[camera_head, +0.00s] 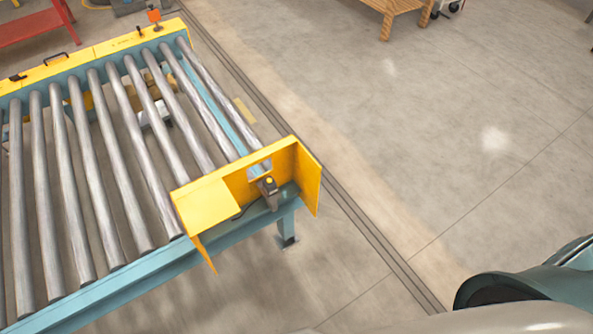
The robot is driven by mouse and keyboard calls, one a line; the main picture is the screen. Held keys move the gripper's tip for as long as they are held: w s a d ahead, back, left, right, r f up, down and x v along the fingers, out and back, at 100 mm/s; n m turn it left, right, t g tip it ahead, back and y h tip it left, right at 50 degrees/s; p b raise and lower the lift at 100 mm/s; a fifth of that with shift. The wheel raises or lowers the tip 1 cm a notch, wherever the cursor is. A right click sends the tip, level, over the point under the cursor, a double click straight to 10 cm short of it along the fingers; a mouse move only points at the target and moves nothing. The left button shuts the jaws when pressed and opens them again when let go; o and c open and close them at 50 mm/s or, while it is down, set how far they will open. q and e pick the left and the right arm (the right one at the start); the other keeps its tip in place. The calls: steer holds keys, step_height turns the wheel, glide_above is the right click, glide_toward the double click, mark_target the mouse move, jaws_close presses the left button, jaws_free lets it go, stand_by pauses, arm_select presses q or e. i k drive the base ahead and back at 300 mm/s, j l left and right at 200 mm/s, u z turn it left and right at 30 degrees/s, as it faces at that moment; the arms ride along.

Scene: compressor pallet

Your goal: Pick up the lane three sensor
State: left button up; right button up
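A small orange device (154,16) stands at the conveyor's far corner. Neither of my grippers shows in the head view.
The conveyor (110,284) has a teal frame and several metal rollers, and fills the left side. A red bench (40,24) is at the far left and a wooden pallet (388,10) at the top. The floor to the right is clear.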

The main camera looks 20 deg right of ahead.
mark_target(271, 189)
steer(key=i+l, duration=0.1)
steer(key=l, duration=0.35)
steer(key=i+l, duration=0.1)
steer(key=l, duration=0.4)
steer(key=i+l, duration=0.1)
steer(key=l, duration=0.35)
steer(key=i+l, duration=0.1)
steer(key=l, duration=0.35)
